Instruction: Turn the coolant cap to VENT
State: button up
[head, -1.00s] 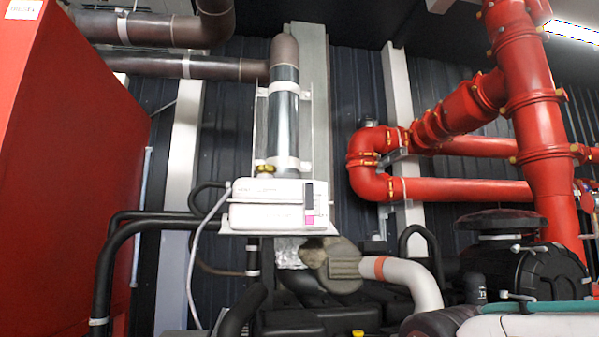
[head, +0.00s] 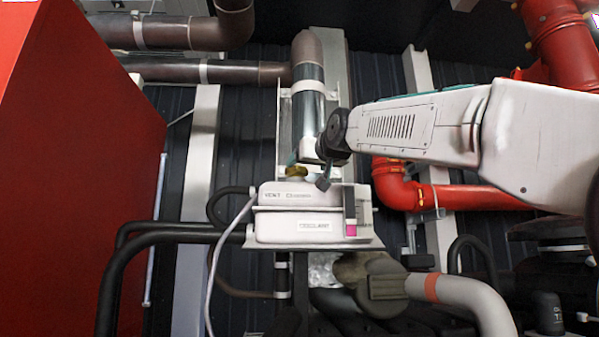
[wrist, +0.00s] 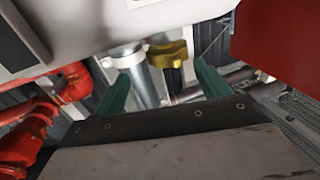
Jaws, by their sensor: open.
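The coolant cap (head: 296,171) is a small yellow-gold lobed knob on top of the white coolant tank (head: 275,226), towards the tank's left. Small lettering that seems to start with VENT is on the tank's upper front; the rest is too small to read. My gripper (head: 308,171) is open just right of the cap in the head view and partly covers its surroundings. In the wrist view the cap (wrist: 168,54) shows ahead between two green fingers (wrist: 161,86), nearer the right one. I cannot tell whether either finger touches it.
A metal-clad vertical pipe (head: 308,110) stands close behind the tank. A large red cabinet (head: 75,150) is at the left, and red pipes (head: 455,196) are at the right. A grey hose (head: 232,235) and black hoses (head: 120,265) run left of the tank.

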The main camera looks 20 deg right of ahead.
aim_at(300, 167)
jog(key=w, duration=0.2)
jog(key=w+a, duration=0.1)
jog(key=w, duration=0.2)
jog(key=shift+w+a, duration=0.35)
jog(key=shift+w, duration=0.05)
